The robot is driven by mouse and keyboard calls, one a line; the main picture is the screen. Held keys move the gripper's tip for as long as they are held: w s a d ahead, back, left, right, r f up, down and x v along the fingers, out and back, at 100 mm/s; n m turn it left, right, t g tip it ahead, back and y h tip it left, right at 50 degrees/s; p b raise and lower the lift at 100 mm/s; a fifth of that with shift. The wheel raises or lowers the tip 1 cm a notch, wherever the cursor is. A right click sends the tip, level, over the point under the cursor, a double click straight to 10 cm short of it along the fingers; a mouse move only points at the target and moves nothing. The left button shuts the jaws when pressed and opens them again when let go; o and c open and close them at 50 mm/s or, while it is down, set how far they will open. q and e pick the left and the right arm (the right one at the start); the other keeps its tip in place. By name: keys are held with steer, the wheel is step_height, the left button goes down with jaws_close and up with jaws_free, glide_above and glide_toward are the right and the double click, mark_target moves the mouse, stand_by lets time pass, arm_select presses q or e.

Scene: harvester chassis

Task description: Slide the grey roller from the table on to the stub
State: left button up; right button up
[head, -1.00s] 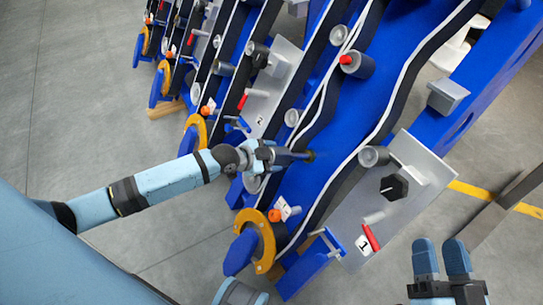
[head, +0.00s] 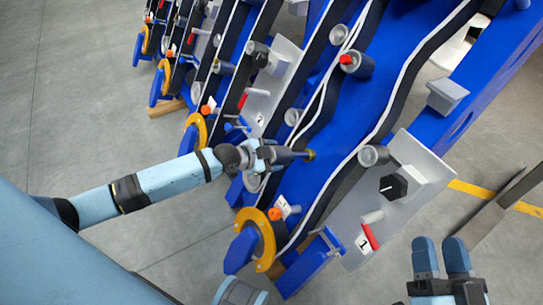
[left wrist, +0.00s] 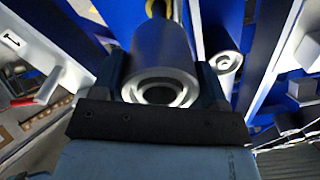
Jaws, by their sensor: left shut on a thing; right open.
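The grey roller (head: 290,154) is held in my left gripper (head: 268,155) over the blue chassis in the head view. In the left wrist view the roller (left wrist: 162,55) lies between both fingers, its hollow round end towards the camera. A small yellowish tip, seemingly the stub (head: 311,155), shows at the roller's far end; a yellow part also shows there in the left wrist view (left wrist: 157,8). I cannot tell whether the roller is around the stub or just before it. My right gripper (head: 441,250) is open and empty at the lower right. The table is not identifiable.
Black belts with white edges run along the blue chassis (head: 345,105). Near the roller are other fixed grey rollers (head: 373,156), a yellow flange (head: 262,240), and a plate (head: 345,210) with a black knob (head: 394,187) and red handle (head: 370,237). Grey floor is free at left.

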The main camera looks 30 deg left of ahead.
mark_target(288, 156)
arm_select(q)
steer(key=shift+b+x, duration=1.35)
steer(key=shift+x, duration=1.75)
steer(key=o, duration=0.8)
steer(key=shift+w, duration=0.15)
steer(key=o, duration=0.6)
steer(key=shift+c, duration=0.2)
arm_select(e)
step_height(288, 156, down, 3)
steer(key=shift+r, duration=0.1)
arm_select(q)
steer(key=p+v, duration=0.2)
steer(key=v, duration=0.4)
steer(key=shift+r+p, duration=0.2)
steer(key=shift+p, duration=0.1)
steer(key=p+v, duration=0.2)
steer(key=v, duration=0.5)
steer(key=shift+s, duration=0.35)
arm_select(e)
steer(key=f+g, duration=0.1)
steer(key=d+f+h, duration=0.1)
steer(key=f+g+h, duration=0.1)
steer(key=f, duration=0.1)
steer(key=shift+w+d+g, duration=0.15)
steer(key=shift+d+g, duration=0.15)
steer(key=shift+d, duration=0.1)
arm_select(q)
steer(key=shift+a, duration=0.15)
